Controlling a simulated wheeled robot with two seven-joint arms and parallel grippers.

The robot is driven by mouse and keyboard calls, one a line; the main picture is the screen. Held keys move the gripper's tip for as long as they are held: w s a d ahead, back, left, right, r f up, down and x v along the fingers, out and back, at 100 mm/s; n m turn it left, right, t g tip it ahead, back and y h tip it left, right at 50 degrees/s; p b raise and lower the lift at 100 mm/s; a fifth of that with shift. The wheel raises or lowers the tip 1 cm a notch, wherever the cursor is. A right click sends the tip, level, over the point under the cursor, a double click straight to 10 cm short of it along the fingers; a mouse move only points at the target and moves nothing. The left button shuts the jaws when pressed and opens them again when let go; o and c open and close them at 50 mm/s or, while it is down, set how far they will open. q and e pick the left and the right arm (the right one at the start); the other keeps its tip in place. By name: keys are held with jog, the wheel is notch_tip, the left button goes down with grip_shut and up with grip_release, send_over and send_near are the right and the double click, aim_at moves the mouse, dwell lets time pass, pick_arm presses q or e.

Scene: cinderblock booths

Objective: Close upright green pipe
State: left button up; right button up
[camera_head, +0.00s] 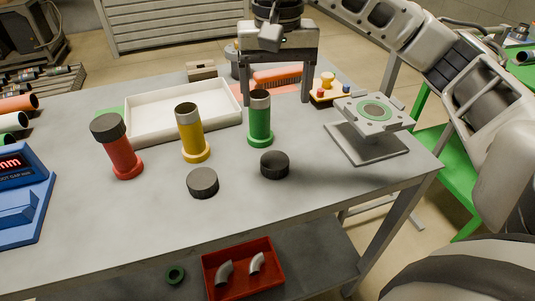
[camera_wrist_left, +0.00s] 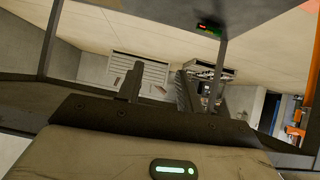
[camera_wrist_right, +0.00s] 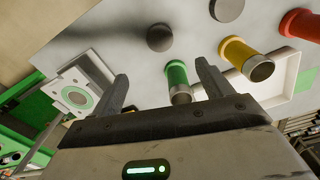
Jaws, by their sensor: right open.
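The green pipe (camera_head: 260,128) stands upright on the table with a bare grey top end and no cap; it also shows in the right wrist view (camera_wrist_right: 176,74). Two loose black caps lie flat near the table's front: one (camera_head: 274,165) just in front of the green pipe, one (camera_head: 203,183) further left. My right gripper (camera_head: 276,101) is open and empty, fingers down, behind the green pipe in the head view. In its wrist view the pipe appears between the fingers, apparently untouched. My left gripper (camera_wrist_left: 157,76) is open and empty, away from the table, and outside the head view.
A yellow pipe (camera_head: 191,137) stands uncapped and a red pipe (camera_head: 122,157) wears a black cap. A white tray (camera_head: 140,134) lies behind them. A metal fixture (camera_head: 372,145) stands at right, beside a button box (camera_head: 327,97). A red bin (camera_head: 242,284) sits below.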

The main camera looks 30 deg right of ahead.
jog(key=b, duration=0.2)
send_near(274, 158)
jog(key=shift+s+a, duration=0.15)
jog(key=shift+s, duration=0.3)
notch_tip(274, 158, down, 4)
jog(key=shift+w, duration=0.1)
pick_arm(q)
jog(key=shift+s+d+f, duration=0.15)
jog(key=shift+f, duration=0.2)
pick_arm(e)
jog(key=shift+f, duration=0.1)
jog(key=f, duration=0.1)
jog(key=f+p, duration=0.1)
jog(key=f, duration=0.3)
jog(key=shift+w+f, duration=0.1)
jog(key=shift+w, duration=0.15)
pick_arm(q)
jog(key=shift+s, duration=0.1)
jog(key=shift+r, duration=0.1)
